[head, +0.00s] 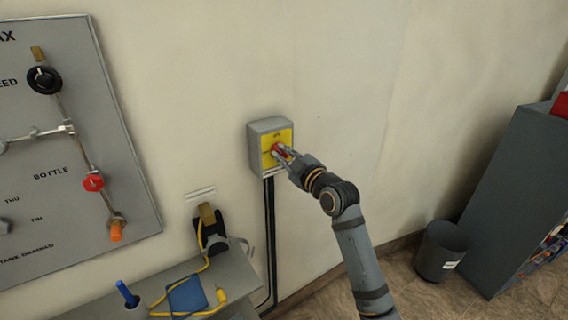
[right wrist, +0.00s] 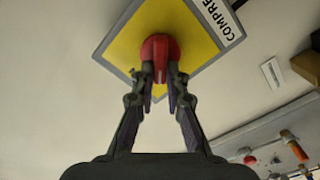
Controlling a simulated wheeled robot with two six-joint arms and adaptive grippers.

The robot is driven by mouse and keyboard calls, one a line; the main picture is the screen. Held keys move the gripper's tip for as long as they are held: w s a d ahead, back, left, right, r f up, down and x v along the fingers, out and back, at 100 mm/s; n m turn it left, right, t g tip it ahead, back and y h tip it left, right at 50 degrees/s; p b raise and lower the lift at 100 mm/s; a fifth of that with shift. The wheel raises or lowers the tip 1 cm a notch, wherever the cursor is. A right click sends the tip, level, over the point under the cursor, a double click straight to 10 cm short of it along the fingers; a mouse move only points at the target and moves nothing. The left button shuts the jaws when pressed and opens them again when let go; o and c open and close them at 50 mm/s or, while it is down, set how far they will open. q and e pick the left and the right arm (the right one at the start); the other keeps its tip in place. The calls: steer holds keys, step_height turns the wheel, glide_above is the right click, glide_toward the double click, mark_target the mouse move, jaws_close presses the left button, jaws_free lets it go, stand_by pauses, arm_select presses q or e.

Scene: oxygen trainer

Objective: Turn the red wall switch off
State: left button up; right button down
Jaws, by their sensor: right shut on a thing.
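The red wall switch (head: 278,150) sits on a yellow plate on the front of a grey wall box (head: 257,133). In the right wrist view the red knob (right wrist: 159,47) lies between my fingertips, on the yellow plate (right wrist: 200,28). My right gripper (head: 284,153) reaches in from the lower right and is shut on the red knob. The gripper also shows in the right wrist view (right wrist: 160,82). The fingers and the low resolution partly hide the knob, so its exact setting cannot be read. My left gripper is not in view.
A grey panel (head: 60,190) with knobs and pipes hangs on the wall at left. Below it, a grey shelf (head: 235,277) holds a blue pad and a yellow cable. A dark bin (head: 440,250) and a grey cabinet (head: 510,190) stand at right. The wall around the box is clear.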

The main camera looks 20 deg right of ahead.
steer(key=shift+a+f+n+b, duration=0.1)
steer(key=shift+f+n+b, duration=0.1)
steer(key=shift+n+b, duration=1.05)
steer(key=shift+f+n+b, duration=0.15)
steer(key=shift+n+b, duration=0.45)
steer(key=shift+n, duration=1.15)
steer(key=shift+a+f+n+b, duration=0.1)
steer(key=shift+f+n+b, duration=0.1)
steer(key=shift+n+b, duration=1.05)
steer(key=shift+n, duration=0.45)
steer(key=c, duration=1.4)
jaws_free()
steer(key=shift+o, duration=0.2)
steer(key=shift+s, duration=0.15)
steer(key=v, duration=1.1)
steer(key=shift+s, duration=0.4)
steer(key=shift+d, duration=0.2)
